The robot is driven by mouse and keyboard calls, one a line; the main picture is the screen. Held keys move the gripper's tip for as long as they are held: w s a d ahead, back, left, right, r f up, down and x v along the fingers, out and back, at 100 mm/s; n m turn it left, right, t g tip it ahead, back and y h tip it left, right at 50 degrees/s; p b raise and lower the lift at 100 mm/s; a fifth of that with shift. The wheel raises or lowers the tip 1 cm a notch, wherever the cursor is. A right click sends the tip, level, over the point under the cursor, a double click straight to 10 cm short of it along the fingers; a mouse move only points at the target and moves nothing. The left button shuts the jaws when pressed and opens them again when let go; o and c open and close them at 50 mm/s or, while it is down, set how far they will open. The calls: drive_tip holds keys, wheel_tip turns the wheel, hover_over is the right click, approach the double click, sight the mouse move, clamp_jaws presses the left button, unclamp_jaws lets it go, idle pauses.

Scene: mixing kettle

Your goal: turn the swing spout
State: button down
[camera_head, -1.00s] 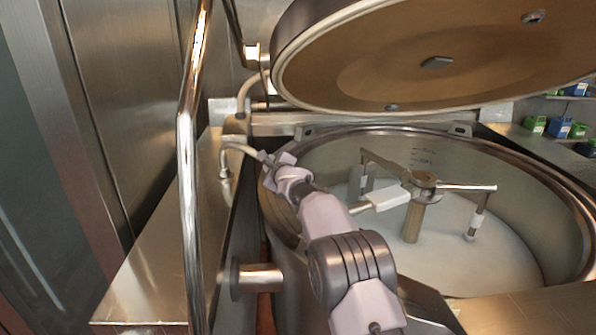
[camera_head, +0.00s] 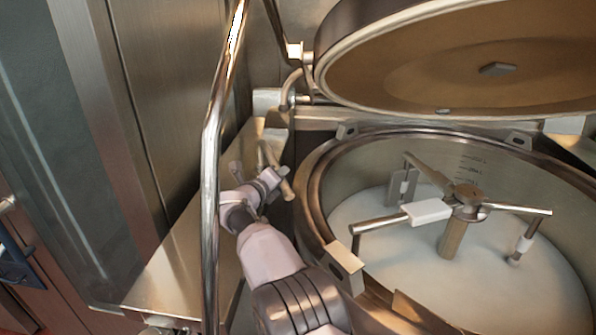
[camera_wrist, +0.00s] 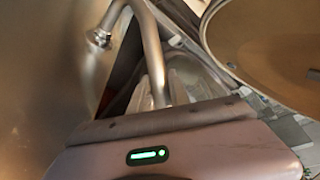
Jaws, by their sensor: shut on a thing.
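The swing spout (camera_head: 271,158) is a metal tube beside the kettle's left rim, over the steel side console. Its end points toward the front and right, just outside the rim. My gripper (camera_head: 266,184) is shut on the spout near its outer end. In the wrist view the spout (camera_wrist: 151,45) runs down between the fingers of my gripper (camera_wrist: 168,85). Its outer end is hidden there by the gripper body.
The open kettle (camera_head: 312,205) holds a stirrer (camera_head: 467,200) and pale contents. Its raised lid (camera_head: 420,60) hangs above. A vertical rail (camera_head: 210,200) stands close left of my arm. The steel console top (camera_head: 175,270) is bare.

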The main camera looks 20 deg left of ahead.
drive_tip(key=shift+s+a, duration=0.15)
drive_tip(key=c, duration=1.2)
unclamp_jaws()
drive_tip(key=shift+c, duration=0.2)
